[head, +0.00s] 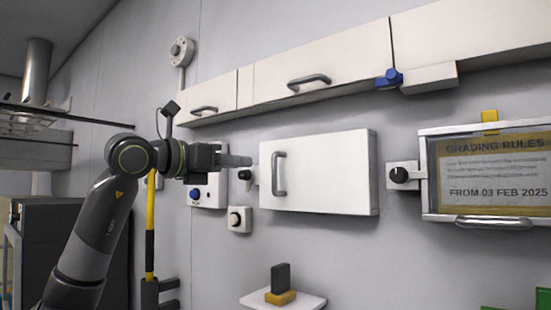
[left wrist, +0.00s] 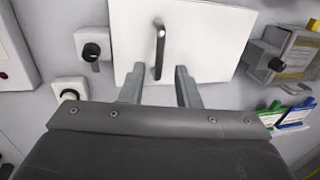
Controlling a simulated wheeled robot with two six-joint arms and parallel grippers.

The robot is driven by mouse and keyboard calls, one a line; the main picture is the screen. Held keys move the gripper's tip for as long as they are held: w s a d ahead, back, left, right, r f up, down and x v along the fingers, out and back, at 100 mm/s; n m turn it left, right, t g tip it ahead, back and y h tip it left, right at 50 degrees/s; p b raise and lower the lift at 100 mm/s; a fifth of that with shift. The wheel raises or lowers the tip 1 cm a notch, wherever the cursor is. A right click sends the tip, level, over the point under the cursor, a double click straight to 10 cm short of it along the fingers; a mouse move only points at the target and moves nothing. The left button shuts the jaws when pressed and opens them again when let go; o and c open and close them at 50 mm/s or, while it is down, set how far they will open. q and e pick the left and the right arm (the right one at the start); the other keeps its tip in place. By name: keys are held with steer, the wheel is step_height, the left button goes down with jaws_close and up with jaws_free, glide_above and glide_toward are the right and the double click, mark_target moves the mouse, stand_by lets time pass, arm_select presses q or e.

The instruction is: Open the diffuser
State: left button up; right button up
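No part is marked as the diffuser, and I cannot tell which one it is. A white wall box (head: 330,175) with a grey vertical handle (head: 279,174) is on the wall right of my left gripper (head: 238,160). In the left wrist view the same handle (left wrist: 159,50) stands ahead, in line with the gap between the fingers of my left gripper (left wrist: 160,74). The fingers are apart and empty, short of the handle. A round vent-like fitting (head: 180,51) is high on the wall. My right gripper is not in view.
A framed notice (head: 490,178) is at right. A small shelf (head: 283,300) holds a dark block. A yellow pole (head: 150,230) stands left.

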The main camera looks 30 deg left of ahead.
mark_target(274, 187)
arm_select(q)
steer(key=p+x, duration=0.4)
steer(key=x, duration=0.6)
steer(key=shift+w+d, duration=0.1)
steer(key=shift+w, duration=0.25)
steer(key=shift+f, duration=0.1)
jaws_close()
